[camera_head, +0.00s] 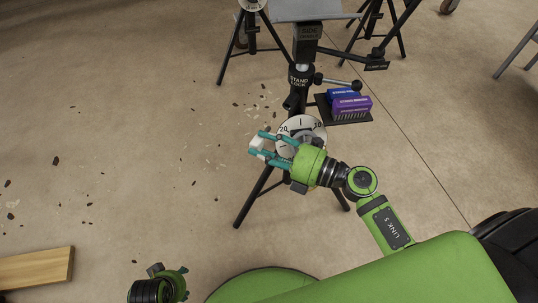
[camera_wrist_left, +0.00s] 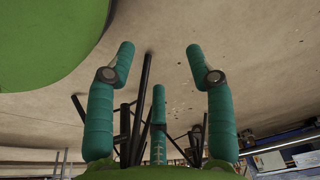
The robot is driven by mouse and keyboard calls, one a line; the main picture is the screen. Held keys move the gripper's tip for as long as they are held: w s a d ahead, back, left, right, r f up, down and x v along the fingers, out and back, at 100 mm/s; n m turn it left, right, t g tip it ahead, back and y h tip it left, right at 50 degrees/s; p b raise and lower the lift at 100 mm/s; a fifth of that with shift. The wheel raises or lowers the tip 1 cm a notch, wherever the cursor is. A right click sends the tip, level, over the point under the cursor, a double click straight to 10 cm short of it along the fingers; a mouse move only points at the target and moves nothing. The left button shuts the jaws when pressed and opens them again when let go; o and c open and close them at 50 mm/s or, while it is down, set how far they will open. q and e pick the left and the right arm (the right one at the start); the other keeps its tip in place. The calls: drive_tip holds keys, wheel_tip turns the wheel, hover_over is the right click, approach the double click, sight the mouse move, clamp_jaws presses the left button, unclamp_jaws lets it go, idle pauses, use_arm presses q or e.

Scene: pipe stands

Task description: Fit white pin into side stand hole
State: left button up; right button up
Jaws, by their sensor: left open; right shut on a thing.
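The white pin (camera_head: 257,143) is held between the teal fingers of my right gripper (camera_head: 262,145), which is shut on it. The pin is small in the head view and partly covered by the fingers. The black stand (camera_head: 307,45) rises behind and above the gripper, with a "SIDE" label on its upper block and a "STAND LOCK" label lower down. I cannot make out its hole. My left gripper (camera_head: 166,286) is low at the left of the head view, away from the stand. In the left wrist view it is open and empty, its teal fingers (camera_wrist_left: 159,62) spread.
A white numbered dial (camera_head: 314,124) sits on the stand, partly behind my right gripper. A black tray (camera_head: 346,115) beside it holds blue (camera_head: 341,93) and purple (camera_head: 352,104) boxes. More tripods stand behind. A wooden plank (camera_head: 38,268) lies at lower left. The floor at left is open.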

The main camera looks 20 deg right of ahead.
drive_tip(key=shift+w+d+f+m+t, duration=0.1)
drive_tip(key=shift+d+f+m+t, duration=0.25)
drive_tip(key=shift+d, duration=0.1)
use_arm(q)
drive_tip(key=shift+r, duration=0.1)
drive_tip(key=shift+w+r, duration=0.1)
use_arm(e)
drive_tip(key=shift+f+n+b, duration=0.15)
drive_tip(key=shift+n+b, duration=0.2)
drive_tip(key=shift+n, duration=0.3)
use_arm(q)
drive_tip(key=r, duration=0.3)
drive_tip(key=r+b, duration=0.1)
drive_tip(key=shift+w+r, duration=0.3)
use_arm(e)
drive_tip(key=w+d, duration=0.4)
drive_tip(key=shift+d, duration=0.1)
use_arm(q)
drive_tip(key=shift+r, duration=0.3)
use_arm(e)
drive_tip(key=shift+n, duration=0.3)
